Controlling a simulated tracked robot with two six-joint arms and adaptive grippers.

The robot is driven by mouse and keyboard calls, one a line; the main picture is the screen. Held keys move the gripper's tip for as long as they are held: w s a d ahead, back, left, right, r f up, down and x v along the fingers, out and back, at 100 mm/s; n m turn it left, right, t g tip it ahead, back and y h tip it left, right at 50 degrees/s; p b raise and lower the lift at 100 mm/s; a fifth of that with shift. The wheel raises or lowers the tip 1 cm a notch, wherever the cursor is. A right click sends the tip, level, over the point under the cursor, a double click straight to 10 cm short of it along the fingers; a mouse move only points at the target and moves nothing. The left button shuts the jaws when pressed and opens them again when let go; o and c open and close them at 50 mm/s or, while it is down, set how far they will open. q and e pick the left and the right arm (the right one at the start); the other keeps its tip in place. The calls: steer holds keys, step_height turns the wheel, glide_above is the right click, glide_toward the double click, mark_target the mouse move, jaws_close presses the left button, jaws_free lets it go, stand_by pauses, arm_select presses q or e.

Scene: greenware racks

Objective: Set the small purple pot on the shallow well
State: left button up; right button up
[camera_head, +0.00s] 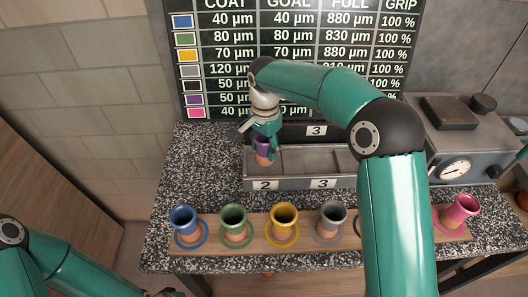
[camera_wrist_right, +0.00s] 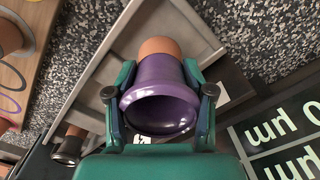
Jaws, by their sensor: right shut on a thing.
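The small purple pot (camera_head: 262,146), with a terracotta lower part, is held upright by my right gripper (camera_head: 262,135) over the left part of the grey rack (camera_head: 215,184). In the right wrist view the purple pot (camera_wrist_right: 160,100) sits between both fingers, its glossy rim toward the camera. The rack has wells with front plates reading 2 and 3 and a raised back plate reading 3. The pot's base overlaps the well behind plate 2; I cannot tell whether it touches the floor. My left gripper (camera_head: 163,293) is mostly cut off at the bottom edge.
A wooden board (camera_head: 258,246) in front carries blue, green, yellow, grey and pink pots on coloured rings. My right arm hides part of it. A dark-rimmed pot (camera_wrist_right: 68,146) shows in the wrist view. A scale (camera_head: 455,168) with a dial stands right; a chart (camera_head: 300,60) stands behind.

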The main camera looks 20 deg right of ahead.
steer(key=shift+f, duration=1.1)
steer(key=shift+f, duration=0.1)
steer(key=o, duration=1.3)
step_height(320, 180, up, 12)
steer(key=shift+r, duration=0.1)
